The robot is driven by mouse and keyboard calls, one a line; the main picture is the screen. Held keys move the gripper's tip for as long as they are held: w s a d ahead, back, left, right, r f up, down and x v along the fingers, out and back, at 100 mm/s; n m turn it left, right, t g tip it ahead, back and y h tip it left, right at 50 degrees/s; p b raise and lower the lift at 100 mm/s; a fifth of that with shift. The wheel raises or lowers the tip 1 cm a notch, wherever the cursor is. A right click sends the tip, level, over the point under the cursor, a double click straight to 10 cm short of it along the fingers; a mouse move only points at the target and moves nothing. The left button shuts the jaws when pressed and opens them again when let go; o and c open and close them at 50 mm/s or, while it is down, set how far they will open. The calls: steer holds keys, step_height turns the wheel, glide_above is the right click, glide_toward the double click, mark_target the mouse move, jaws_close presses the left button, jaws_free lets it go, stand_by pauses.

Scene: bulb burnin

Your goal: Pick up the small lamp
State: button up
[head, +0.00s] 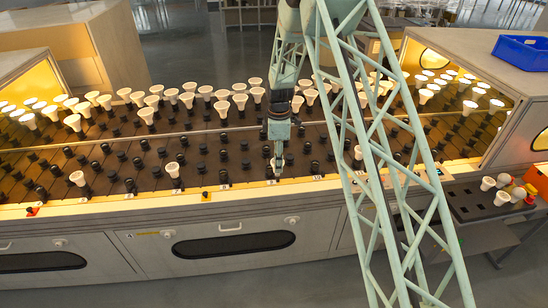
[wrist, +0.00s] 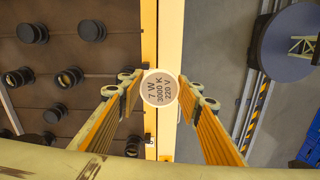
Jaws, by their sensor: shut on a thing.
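My gripper (wrist: 160,92) is shut on a small lamp (wrist: 160,88). The lamp's round pale face points at the wrist camera and reads 7 W, 3000 K, 220 V. Its sides and base are hidden behind the face. In the head view my gripper (head: 277,160) hangs at the front edge of the socket bench, near the middle, and the held lamp is hard to make out there. In the wrist view the lamp is over the bench's pale front edge strip (wrist: 170,30).
The bench (head: 215,143) holds rows of dark sockets, many with white lamps, mostly at the back. Single lamps stand at the front, left (head: 77,178) and centre-left (head: 173,169). A dark tray (head: 468,207) with lamps is at right. A blue crate (head: 520,50) sits on the right housing.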

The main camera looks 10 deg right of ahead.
steer(key=s+d, duration=0.1)
steer(key=s, duration=0.6)
steer(key=shift+s+d+r, duration=0.25)
steer(key=shift+s+r, duration=0.05)
steer(key=shift+r, duration=0.05)
stand_by(0.7)
